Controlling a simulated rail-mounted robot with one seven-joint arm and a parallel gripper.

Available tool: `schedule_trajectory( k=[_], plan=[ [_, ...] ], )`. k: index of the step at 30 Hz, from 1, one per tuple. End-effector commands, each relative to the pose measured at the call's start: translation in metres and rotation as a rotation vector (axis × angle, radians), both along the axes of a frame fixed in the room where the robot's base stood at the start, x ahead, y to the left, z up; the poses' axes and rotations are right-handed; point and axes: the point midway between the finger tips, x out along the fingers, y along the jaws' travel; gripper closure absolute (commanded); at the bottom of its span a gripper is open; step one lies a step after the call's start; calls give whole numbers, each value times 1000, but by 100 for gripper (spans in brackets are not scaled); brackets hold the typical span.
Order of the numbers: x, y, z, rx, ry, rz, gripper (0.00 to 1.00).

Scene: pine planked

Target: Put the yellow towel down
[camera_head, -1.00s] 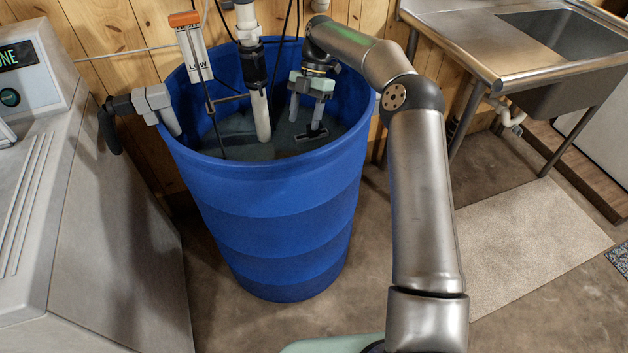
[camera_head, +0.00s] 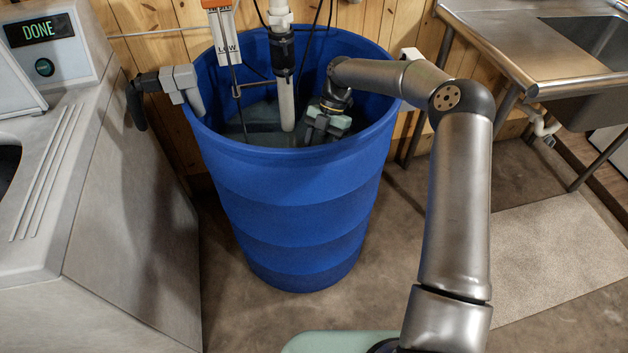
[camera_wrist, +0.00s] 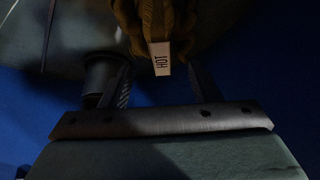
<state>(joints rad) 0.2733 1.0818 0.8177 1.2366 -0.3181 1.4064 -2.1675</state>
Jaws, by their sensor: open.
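The towel (camera_wrist: 178,18) shows at the top of the wrist view as a dark yellow-brown bunched cloth. My gripper (camera_head: 316,136) is down inside the blue barrel in the head view. In the wrist view my gripper (camera_wrist: 162,82) is open, one finger on each side, with no cloth clearly between them. The towel is not visible in the head view. The light is dim, so contact cannot be told.
The blue barrel (camera_head: 297,210) has a high rim around my arm. A white pipe (camera_head: 287,103) and thin rods stand inside it. A grey washer (camera_head: 110,200) with a "DONE" display is at left. A steel sink table (camera_head: 500,45) is at right.

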Motion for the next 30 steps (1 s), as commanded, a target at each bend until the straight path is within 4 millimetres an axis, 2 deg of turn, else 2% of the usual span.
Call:
schedule_trajectory(
  k=[9, 18, 20, 24, 25, 30],
  plan=[
    [-18, 9, -39, 0, 3, 1, 44],
    [-21, 10, -44, 0, 1, 0, 44],
    [-21, 10, -44, 0, 1, 0, 58],
    [-21, 10, -44, 0, 1, 0, 97],
    [-21, 10, -44, 0, 1, 0, 100],
    [-20, 10, -43, 1, 1, 0, 100]
  ],
)
